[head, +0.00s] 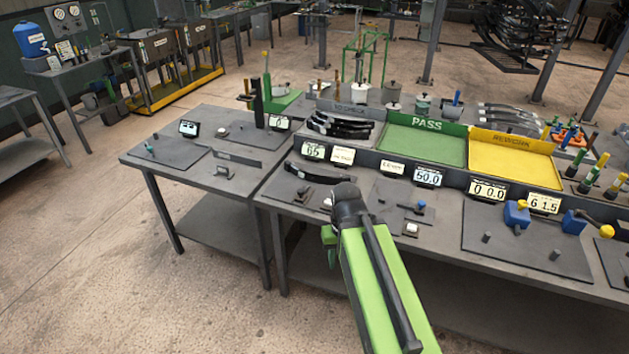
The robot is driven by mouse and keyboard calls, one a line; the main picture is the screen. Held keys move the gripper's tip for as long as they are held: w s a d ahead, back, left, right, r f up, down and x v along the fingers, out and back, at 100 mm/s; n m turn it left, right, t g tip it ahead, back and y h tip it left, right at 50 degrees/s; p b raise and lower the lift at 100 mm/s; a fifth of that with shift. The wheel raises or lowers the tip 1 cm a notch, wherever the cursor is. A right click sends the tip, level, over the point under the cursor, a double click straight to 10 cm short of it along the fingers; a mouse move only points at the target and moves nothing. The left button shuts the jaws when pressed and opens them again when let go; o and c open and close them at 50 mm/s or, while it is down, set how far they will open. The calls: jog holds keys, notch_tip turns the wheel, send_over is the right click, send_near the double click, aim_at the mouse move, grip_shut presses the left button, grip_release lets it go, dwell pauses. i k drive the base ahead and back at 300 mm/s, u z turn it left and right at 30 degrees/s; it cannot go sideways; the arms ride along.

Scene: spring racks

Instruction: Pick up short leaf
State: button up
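A dark curved leaf (318,175) lies alone on the front left part of the main bench, below the small displays. Several dark leaves (342,126) are stacked in a grey tray behind it. More leaves (506,114) lie behind the yellow tray. I cannot tell for sure which one is the short leaf. My green arm reaches up from the bottom of the picture to a dark joint in front of the bench. A small green part of my gripper (328,243) shows left of the arm, below and apart from the lone leaf. Its fingers are mostly hidden.
The main bench has a green PASS tray (424,152), a yellow REWORK tray (512,170) and a row of displays (428,176). Blue clamp-like fixtures (517,215) stand at the right. A lower bench (190,170) adjoins at left. The floor (100,260) at front left is clear.

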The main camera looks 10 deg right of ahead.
aim_at(288, 166)
jog(key=u, duration=0.15)
jog(key=i, duration=1.05)
jog(key=u, duration=0.9)
jog(key=i, duration=0.7)
jog(key=u, duration=0.35)
